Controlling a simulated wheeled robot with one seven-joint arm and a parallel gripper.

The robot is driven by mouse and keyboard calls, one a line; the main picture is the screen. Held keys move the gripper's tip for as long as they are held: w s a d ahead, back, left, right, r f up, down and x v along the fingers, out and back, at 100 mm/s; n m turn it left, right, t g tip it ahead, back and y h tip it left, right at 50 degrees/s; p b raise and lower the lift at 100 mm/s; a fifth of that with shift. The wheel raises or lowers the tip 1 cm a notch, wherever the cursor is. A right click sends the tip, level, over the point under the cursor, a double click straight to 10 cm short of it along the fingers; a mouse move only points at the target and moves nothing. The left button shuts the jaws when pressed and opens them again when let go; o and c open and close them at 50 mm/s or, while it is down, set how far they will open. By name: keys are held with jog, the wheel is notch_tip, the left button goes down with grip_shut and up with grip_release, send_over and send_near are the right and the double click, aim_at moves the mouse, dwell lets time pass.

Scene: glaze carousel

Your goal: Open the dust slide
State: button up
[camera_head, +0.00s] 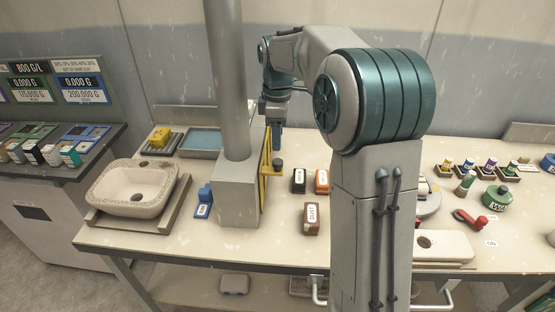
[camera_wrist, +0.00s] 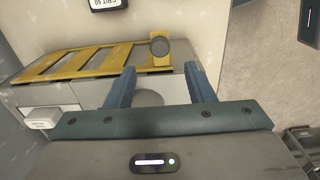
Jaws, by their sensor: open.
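The dust slide appears to be the yellow slatted strip (camera_head: 265,160) on the side of the grey box (camera_head: 238,205) under the tall pipe. A dark round knob (camera_head: 278,164) stands out from it. In the wrist view the yellow strip (camera_wrist: 85,62) runs along the box, with the knob (camera_wrist: 160,47) at its right end. My gripper (camera_head: 278,143) is just above the knob in the head view. In the wrist view its two blue fingers are apart (camera_wrist: 162,86), with the knob beyond the gap between them. Nothing is held, and I see no contact with the knob.
A speckled basin (camera_head: 137,187) and a blue tray (camera_head: 201,142) lie left of the pipe. A black block (camera_head: 299,180), an orange block (camera_head: 322,181) and a brown block labelled DUST (camera_head: 311,219) stand right of the box. Bare tabletop lies between them and the box.

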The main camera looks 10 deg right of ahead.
aim_at(278, 161)
notch_tip(278, 161, down, 9)
jog(key=shift+f+p, duration=0.1)
jog(key=shift+p, duration=0.45)
